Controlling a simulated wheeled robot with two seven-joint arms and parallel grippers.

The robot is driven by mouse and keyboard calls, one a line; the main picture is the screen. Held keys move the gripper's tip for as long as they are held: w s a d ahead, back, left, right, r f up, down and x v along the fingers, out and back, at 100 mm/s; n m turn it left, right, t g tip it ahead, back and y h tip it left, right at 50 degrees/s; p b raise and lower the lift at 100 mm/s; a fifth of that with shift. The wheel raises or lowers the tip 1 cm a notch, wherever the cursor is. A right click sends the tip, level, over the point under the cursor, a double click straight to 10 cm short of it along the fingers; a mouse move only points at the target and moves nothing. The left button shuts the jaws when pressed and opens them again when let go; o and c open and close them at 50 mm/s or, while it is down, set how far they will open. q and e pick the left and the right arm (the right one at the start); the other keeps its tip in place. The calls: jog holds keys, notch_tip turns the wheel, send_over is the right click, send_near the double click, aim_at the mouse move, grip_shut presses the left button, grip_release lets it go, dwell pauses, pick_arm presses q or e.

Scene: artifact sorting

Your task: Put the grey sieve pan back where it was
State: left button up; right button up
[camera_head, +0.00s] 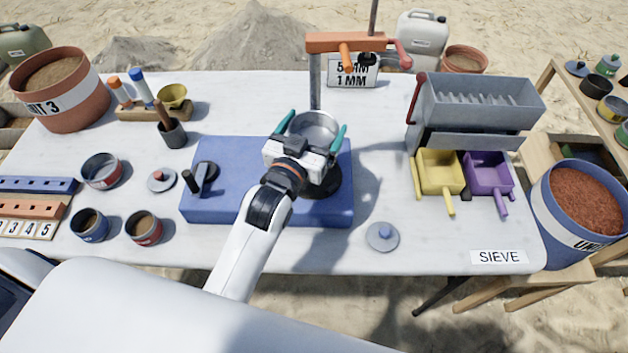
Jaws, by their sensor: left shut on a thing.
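The grey sieve pan (316,122), a round metal pan, is at the upper right part of the blue base (230,212). My left gripper (312,130) reaches it from the front, with one teal finger on each side, and is shut on it. The gripper's white body hides the pan's near side. A dark round piece (324,182) shows on the blue base below and beside the gripper. I cannot tell whether the pan touches anything beneath it. My right gripper is not in view.
A post with an orange crossarm (345,41) stands just behind the pan. A grey hopper (478,104) with a yellow tray (440,171) and a purple tray (489,172) stands at right. Small pots and lids lie at left. A grey lid (382,236) lies in front.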

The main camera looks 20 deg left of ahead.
pick_arm(q)
notch_tip(320, 180, down, 5)
jog(key=shift+s+f, duration=0.1)
jog(key=shift+f, duration=0.1)
notch_tip(320, 180, down, 3)
jog(key=shift+f, duration=0.5)
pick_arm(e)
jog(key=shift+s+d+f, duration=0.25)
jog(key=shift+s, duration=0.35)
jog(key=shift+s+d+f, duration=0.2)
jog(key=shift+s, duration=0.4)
pick_arm(q)
jog(key=shift+b, duration=0.3)
